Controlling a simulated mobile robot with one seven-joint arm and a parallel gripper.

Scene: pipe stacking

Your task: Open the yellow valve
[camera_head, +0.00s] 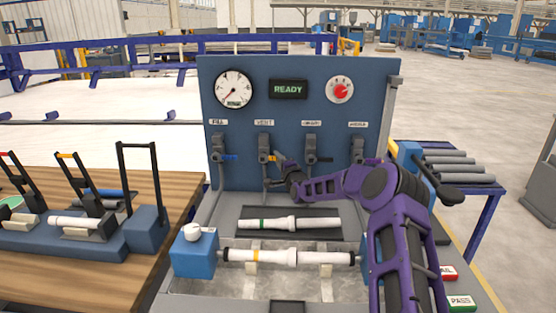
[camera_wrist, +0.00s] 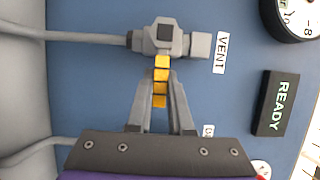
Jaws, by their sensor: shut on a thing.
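The yellow valve (camera_head: 263,156) is mounted on the blue upright panel under the VENT label, second from the left in a row of valves. In the wrist view its yellow handle (camera_wrist: 161,76) sticks out from the grey valve body (camera_wrist: 163,37), pointing toward the gripper and crosswise to the VENT label's side. My gripper (camera_wrist: 160,100) has its two fingers on either side of the handle and is shut on it. In the head view my gripper (camera_head: 279,165) reaches the valve from the right; its fingers partly hide the handle.
A gauge (camera_head: 234,89), a READY display (camera_head: 288,89) and a red knob (camera_head: 340,90) sit above. White pipes (camera_head: 288,257) lie below.

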